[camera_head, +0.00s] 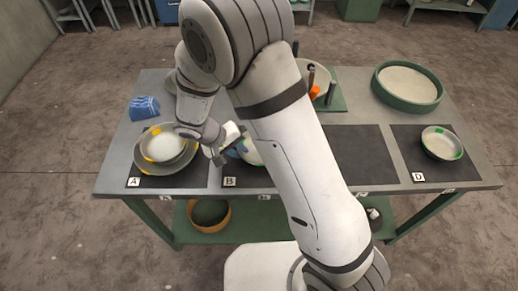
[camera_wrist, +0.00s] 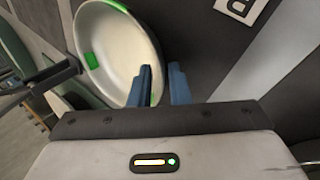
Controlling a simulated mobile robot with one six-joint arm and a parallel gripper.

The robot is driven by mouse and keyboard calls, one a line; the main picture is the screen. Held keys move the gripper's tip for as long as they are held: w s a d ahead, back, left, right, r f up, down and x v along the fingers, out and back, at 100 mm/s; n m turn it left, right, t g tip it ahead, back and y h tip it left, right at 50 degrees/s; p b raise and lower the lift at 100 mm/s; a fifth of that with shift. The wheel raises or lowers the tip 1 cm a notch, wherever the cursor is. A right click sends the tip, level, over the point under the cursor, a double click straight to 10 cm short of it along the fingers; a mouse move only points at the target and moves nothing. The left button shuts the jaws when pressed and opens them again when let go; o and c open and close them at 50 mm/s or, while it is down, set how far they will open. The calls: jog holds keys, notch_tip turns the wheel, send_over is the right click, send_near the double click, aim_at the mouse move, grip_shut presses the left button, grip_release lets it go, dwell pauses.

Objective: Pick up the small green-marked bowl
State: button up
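A white bowl with green marks (camera_head: 250,152) lies at mat B, partly hidden by my arm. It fills the upper left of the wrist view (camera_wrist: 115,50), with a green patch on its inner wall. My gripper (camera_head: 232,151) is at the left side of this bowl. Its two blue fingers (camera_wrist: 164,84) have a gap between them and appear to stand on either side of the bowl's rim; contact cannot be told. Another green-marked bowl (camera_head: 442,143) sits on mat D at the right.
A yellow-marked bowl (camera_head: 163,143) sits in a larger dish (camera_head: 141,162) on mat A. A blue patterned object (camera_head: 144,108) lies behind it. A large green round container (camera_head: 379,96) stands at the back right. My arm hides much of the table's middle.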

jog(key=shift+d+f, duration=0.2)
jog(key=shift+f, duration=0.2)
grip_shut()
jog(key=shift+r, duration=0.15)
